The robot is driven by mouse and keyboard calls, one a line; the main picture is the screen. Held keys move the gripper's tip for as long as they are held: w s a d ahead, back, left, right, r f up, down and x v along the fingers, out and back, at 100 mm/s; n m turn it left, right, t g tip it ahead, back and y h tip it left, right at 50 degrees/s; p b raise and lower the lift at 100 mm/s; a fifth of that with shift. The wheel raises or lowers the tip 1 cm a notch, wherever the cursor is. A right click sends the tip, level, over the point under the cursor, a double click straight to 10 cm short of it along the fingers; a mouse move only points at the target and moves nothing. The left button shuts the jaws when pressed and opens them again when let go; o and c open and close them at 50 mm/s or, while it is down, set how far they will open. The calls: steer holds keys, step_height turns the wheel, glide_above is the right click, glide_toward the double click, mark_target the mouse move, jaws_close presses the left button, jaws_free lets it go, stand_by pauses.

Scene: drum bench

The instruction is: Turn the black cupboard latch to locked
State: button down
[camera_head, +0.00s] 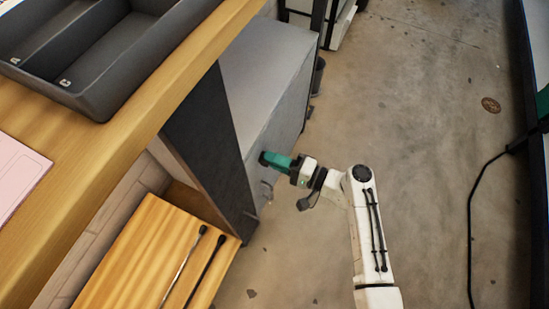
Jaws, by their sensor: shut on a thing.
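My white arm reaches in from the lower right, and my gripper (270,158), with a green section behind dark fingers, is against the front face of the grey cupboard (270,105). The gripper is shut on the black cupboard latch, which is mostly hidden by the fingers. The latch's angle cannot be made out. A small pale metal fitting (266,189) is on the cupboard face just below the gripper.
A wooden bench top (165,90) at upper left carries a dark divided tray (105,95) and a pink sheet (18,172). Two dark-headed sticks (195,265) lie on a lower wooden shelf (135,245). The concrete floor (440,120) is open at right, with a black cable (472,205).

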steer(key=c, duration=1.2)
jaws_free()
steer(key=shift+o, duration=0.2)
steer(key=shift+d, duration=0.1)
steer(key=p+v, duration=0.2)
steer(key=v, duration=0.8)
steer(key=shift+d, duration=0.35)
steer(key=shift+s, duration=0.15)
steer(key=s+d+f+n+g+h, duration=0.25)
steer(key=s+f+h, duration=0.2)
steer(key=s, duration=0.35)
steer(key=s+d+r+n+g+h, duration=0.1)
steer(key=s+d+r+g+h, duration=0.35)
steer(key=s+d+h, duration=0.95)
steer(key=d+r+t+p, duration=0.1)
steer(key=d+r+p, duration=0.1)
steer(key=r+p, duration=1.1)
steer(key=s+d+r+y+p, duration=0.1)
steer(key=r+p, duration=1.2)
steer(key=r, duration=0.2)
steer(key=shift+d+t, duration=0.35)
steer(key=shift+t, duration=0.05)
